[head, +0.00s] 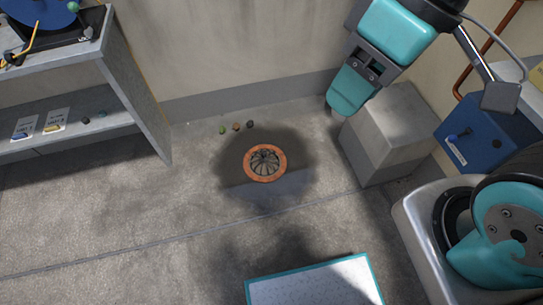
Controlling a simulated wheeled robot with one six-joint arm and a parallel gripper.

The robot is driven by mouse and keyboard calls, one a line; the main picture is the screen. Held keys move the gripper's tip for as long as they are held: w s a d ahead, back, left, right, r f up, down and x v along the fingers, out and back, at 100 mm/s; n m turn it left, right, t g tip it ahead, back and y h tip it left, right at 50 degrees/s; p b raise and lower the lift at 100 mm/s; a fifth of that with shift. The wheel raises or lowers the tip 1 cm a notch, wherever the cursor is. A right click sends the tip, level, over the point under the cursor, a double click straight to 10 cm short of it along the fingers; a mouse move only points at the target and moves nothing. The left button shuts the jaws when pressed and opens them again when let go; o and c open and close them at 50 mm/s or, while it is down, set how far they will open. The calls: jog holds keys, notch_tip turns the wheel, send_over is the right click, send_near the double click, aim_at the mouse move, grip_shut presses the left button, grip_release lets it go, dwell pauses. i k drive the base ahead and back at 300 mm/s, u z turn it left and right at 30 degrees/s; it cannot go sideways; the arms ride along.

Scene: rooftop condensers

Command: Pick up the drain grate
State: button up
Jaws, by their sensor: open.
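The drain grate (265,158) is a dark, domed, slotted piece in the middle of the head view. It sits inside a rusty orange ring (249,172) on the concrete floor. A dark stain spreads around it. My gripper (348,97), teal and grey, hangs at the upper right of the grate, apart from it and in front of the grey block and wall. It is open, with nothing seen between its fingers, though they overlap in this view. Nothing covers the grate.
A metal shelf (120,80) stands at left. A teal-edged white panel (315,284) is in front. Floor at left is clear.

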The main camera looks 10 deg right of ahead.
aim_at(265, 158)
jog(key=u, duration=0.15)
jog(key=i, duration=1)
jog(key=u, duration=0.5)
